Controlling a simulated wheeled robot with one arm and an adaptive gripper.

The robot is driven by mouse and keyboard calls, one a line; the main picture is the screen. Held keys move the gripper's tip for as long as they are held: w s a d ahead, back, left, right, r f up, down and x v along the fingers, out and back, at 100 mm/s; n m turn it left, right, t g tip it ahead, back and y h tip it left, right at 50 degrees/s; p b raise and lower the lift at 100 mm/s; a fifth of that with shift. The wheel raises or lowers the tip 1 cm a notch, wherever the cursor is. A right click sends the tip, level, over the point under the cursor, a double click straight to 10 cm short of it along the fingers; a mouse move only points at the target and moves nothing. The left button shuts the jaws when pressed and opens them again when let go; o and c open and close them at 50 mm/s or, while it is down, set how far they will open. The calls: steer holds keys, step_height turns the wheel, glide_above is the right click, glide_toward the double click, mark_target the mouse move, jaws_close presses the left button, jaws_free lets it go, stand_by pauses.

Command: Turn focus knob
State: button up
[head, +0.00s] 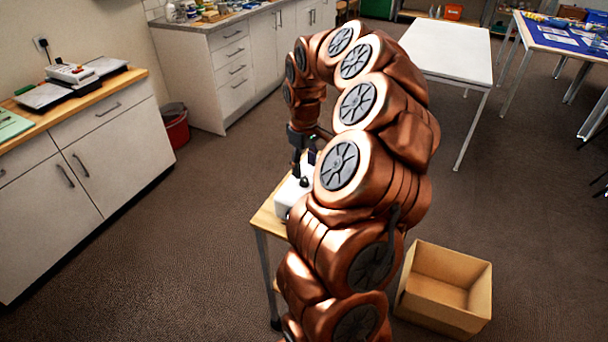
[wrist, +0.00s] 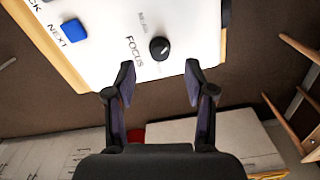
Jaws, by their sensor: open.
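A black round focus knob (wrist: 159,48) with a light pointer mark sits on a white panel (wrist: 185,17) in the wrist view, beside the printed word FOCUS. My gripper (wrist: 158,78) is open, its two dark fingers apart, with the knob just beyond the fingertips and roughly centred between them. Nothing is between the fingers. In the head view my gripper (head: 303,165) is close to the white device (head: 287,197) on a small wooden table (head: 266,219). My arm hides much of the device and table there.
A blue button (wrist: 73,29) marked NEXT is on the same panel, left of the knob. A cardboard box (head: 447,285) stands on the floor right of my arm. A white table (head: 447,50) is behind it. Cabinets (head: 112,150) line the left, with open floor between.

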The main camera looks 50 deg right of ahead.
mark_target(304, 179)
steer(key=shift+f+p, duration=0.5)
steer(key=shift+f, duration=1.8)
jaws_close()
